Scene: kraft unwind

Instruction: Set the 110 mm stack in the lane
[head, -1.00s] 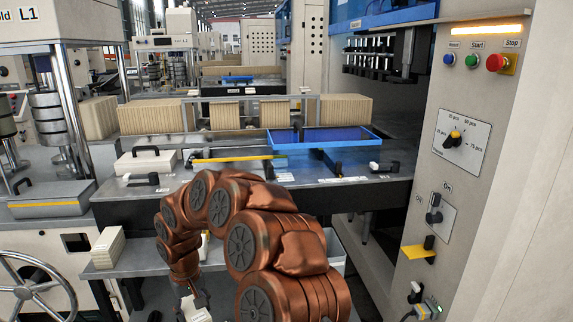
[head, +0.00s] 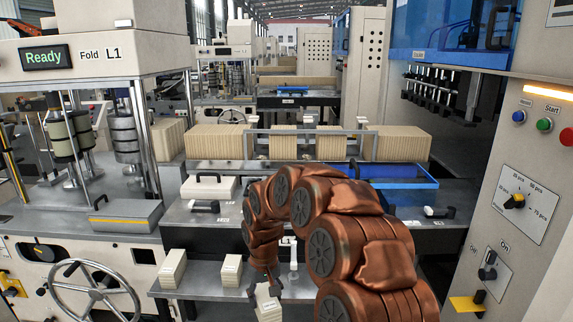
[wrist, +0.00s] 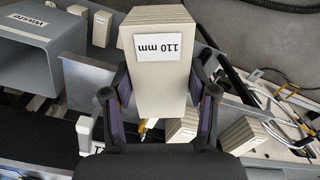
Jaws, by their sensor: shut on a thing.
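My gripper (wrist: 158,92) is shut on the pale paper stack labelled 110 mm (wrist: 165,85), with one finger on each side of it in the wrist view. In the head view the stack (head: 268,309) hangs low at the bottom middle, below my gripper (head: 266,290), and its lower end runs toward the picture edge. On the machine bed behind my arm, a row of tan kraft stacks (head: 395,143) stands with gaps between some of them. I cannot tell which part is the lane.
Two pale stacks (head: 172,268) (head: 231,270) stand on the low grey shelf (head: 203,300). A blue tray (head: 405,185) sits at right on the machine bed. A handwheel (head: 95,290) is at lower left. A grey waste bin (wrist: 40,62) shows in the wrist view.

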